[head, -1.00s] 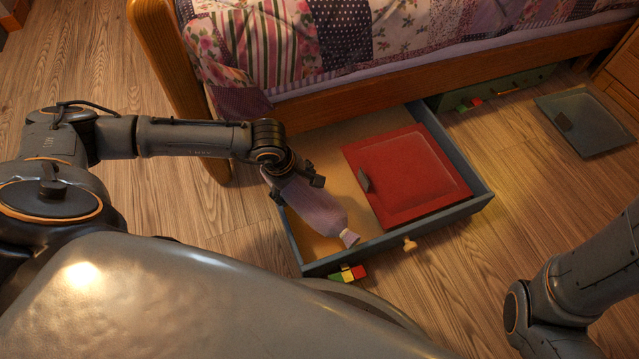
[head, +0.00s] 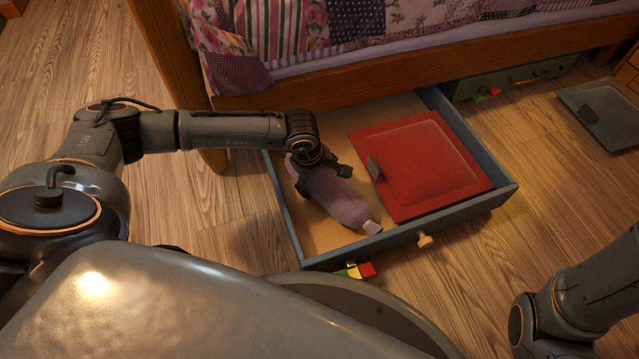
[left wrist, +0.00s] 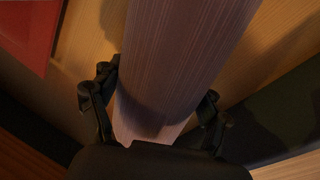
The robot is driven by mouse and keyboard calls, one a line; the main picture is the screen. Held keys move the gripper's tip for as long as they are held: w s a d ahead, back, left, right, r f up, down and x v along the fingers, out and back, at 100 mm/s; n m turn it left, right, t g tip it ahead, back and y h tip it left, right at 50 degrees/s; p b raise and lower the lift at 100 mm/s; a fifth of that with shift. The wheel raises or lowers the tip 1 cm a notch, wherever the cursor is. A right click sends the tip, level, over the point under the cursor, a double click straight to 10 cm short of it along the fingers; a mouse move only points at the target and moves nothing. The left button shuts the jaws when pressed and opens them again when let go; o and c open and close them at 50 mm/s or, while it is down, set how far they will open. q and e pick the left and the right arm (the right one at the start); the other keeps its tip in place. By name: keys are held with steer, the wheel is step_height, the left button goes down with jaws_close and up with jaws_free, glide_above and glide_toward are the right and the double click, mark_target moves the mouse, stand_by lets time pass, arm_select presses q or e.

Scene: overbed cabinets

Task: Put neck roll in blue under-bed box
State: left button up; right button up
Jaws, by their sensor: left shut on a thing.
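The neck roll (head: 340,203) is a lavender cylinder with a narrower pale end towards the front right. My left gripper (head: 324,178) is shut around its back-left part. In the left wrist view the roll (left wrist: 185,55) runs lengthwise between the two fingers (left wrist: 156,105). The blue-grey under-bed box (head: 286,215) is pulled out from under the bed, open at the top. The roll is over the left part of its interior; whether it touches the bottom I cannot tell. My right gripper is not in view.
A red flat panel with a dark tab (head: 425,165) fills the right part of the box. Colored blocks (head: 358,270) lie by its front wall. A green box (head: 510,80) is under the bed at right, and a grey-blue panel (head: 605,112) lies on the floor. The bed frame (head: 400,75) stands behind.

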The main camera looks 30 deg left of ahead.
arm_select(q)
steer(key=shift+r, duration=0.1)
steer(key=o, duration=1)
steer(key=shift+f, duration=0.2)
steer(key=shift+c, duration=0.2)
steer(key=o, duration=0.4)
steer(key=shift+r, duration=0.2)
steer(key=p+v, duration=0.9)
steer(key=v, duration=0.3)
